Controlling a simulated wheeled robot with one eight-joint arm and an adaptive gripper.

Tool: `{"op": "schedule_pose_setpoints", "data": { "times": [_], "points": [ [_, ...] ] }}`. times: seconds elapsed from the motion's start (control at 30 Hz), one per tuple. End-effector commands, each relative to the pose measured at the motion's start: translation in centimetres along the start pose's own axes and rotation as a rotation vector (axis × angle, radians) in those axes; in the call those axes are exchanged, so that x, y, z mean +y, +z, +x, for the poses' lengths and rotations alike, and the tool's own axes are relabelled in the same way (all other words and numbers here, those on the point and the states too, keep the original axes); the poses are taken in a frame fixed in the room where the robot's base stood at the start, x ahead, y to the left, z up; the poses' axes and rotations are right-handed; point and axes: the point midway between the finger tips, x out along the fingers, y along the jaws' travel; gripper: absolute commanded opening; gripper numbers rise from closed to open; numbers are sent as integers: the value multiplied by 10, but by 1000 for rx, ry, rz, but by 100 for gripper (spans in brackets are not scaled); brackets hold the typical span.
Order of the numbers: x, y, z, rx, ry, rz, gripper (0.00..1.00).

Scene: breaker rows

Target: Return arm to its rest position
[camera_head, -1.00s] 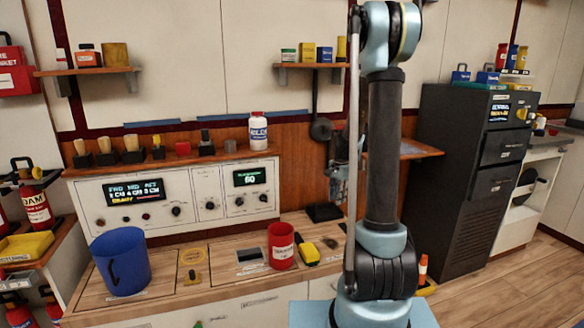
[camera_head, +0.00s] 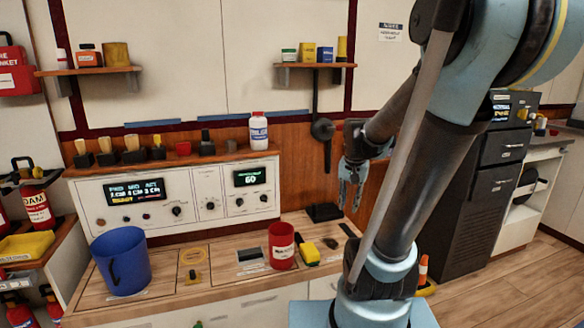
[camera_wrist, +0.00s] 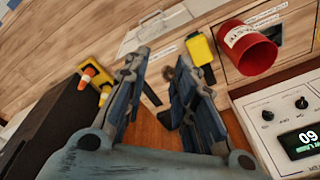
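My arm (camera_head: 432,165) leans to the right in the head view, with its elbow at the upper right. Its forearm slopes down and left to my gripper (camera_head: 350,193), which hangs in front of the wood-panelled wall, right of the instrument console (camera_head: 185,195). In the wrist view my gripper (camera_wrist: 163,82) has its two blue-grey fingers apart. Nothing is held between them. The workbench lies beyond the fingers.
On the bench are a blue mug (camera_head: 122,262), a red cup (camera_head: 282,245) and a yellow-and-black item (camera_head: 309,252). A wall shelf (camera_head: 315,66) is left of my elbow. A dark cabinet (camera_head: 500,150) stands behind my arm. An orange-and-white cone (camera_head: 423,270) is near my base.

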Motion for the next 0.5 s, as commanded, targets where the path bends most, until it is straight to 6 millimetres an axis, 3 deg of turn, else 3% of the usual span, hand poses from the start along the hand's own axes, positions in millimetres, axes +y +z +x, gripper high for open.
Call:
{"op": "schedule_pose_setpoints", "data": {
  "times": [0.5],
  "points": [
    [42, 95, 8, 39, -10, -282, 25]
  ]
}}
